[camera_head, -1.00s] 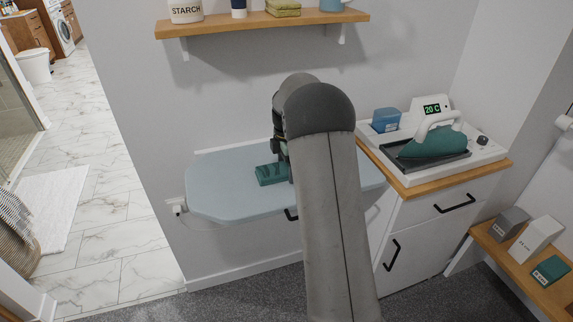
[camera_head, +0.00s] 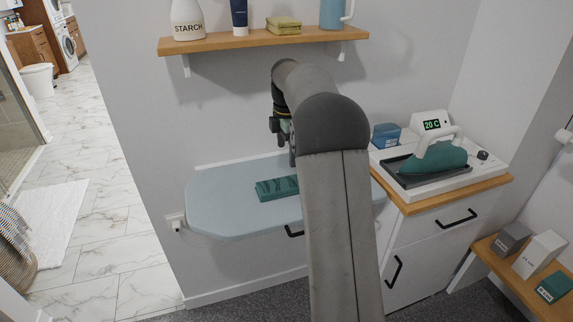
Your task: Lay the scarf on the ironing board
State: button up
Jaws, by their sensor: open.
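The board folds out from the wall. My gripper (camera_head: 285,150) is above the board, just behind and above the scarf and apart from it. My own arm hides much of the gripper and the board's right part. The gripper is open and holds nothing that I can see.
A cabinet on the right bears a teal iron (camera_head: 440,158) and a blue box (camera_head: 386,136). A low bench with small boxes stands far right.

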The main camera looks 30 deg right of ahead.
jog(key=s+a+r+m, duration=0.1)
jog(key=s+a+m, duration=0.7)
jog(key=s+a, duration=0.65)
jog(key=s+a+f+m, duration=0.2)
jog(key=s+f+m, duration=0.1)
jog(key=s, duration=0.7)
jog(key=s+a+f+m, duration=0.1)
jog(key=s+f+m, duration=0.3)
jog(key=s, duration=0.6)
jog(key=shift+s+a+f+m, duration=0.3)
jog(key=shift+a+m, duration=0.1)
jog(key=shift+m, duration=0.3)
